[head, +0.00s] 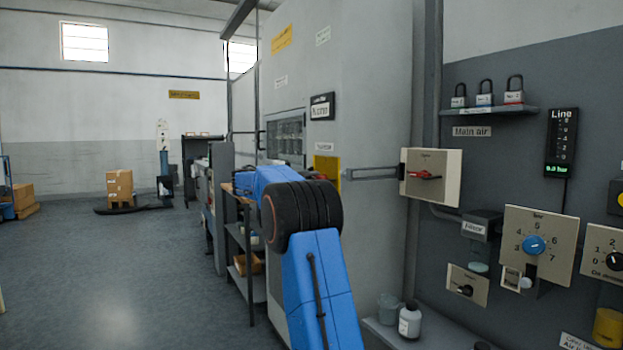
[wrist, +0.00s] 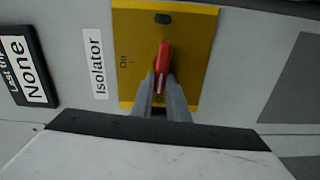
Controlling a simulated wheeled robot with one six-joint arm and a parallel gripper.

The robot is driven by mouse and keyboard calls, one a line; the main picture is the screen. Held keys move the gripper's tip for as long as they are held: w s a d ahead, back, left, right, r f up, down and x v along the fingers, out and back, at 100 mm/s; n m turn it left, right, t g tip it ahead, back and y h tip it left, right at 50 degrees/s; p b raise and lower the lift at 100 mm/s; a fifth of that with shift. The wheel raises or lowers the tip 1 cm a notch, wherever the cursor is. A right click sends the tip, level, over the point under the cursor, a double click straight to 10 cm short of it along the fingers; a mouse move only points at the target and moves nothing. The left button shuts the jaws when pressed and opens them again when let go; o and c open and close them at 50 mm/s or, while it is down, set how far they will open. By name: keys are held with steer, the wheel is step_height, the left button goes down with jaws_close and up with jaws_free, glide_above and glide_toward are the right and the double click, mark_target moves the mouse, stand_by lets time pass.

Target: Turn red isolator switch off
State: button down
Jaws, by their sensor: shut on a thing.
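The red isolator switch handle (wrist: 164,58) stands out from a yellow plate (wrist: 197,50) in the wrist view. It runs up and down in that picture. An "On" mark (wrist: 124,61) is on the plate to its left, and an "Isolator" label (wrist: 96,62) is beside the plate. My gripper (wrist: 162,85) has its two grey fingers on either side of the handle's near end, shut on it. In the head view the yellow plate (head: 327,168) shows on the grey cabinet, partly behind my blue arm, which hides most of the handle and my gripper.
A beige box (head: 440,165) with another red handle (head: 425,176) is on the wall to the right. A shelf with padlocks (head: 485,97) is above it. A white bottle (head: 410,320) stands on a low ledge. The floor at left (head: 120,270) is mostly clear.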

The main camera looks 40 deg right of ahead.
steer(key=shift+f+n, duration=0.15)
steer(key=shift+n, duration=0.45)
steer(key=c, duration=1.7)
jaws_free()
steer(key=shift+w, duration=0.1)
steer(key=shift+a, duration=0.1)
steer(key=v, duration=1.7)
steer(key=shift+a+f, duration=0.1)
steer(key=shift+a, duration=0.1)
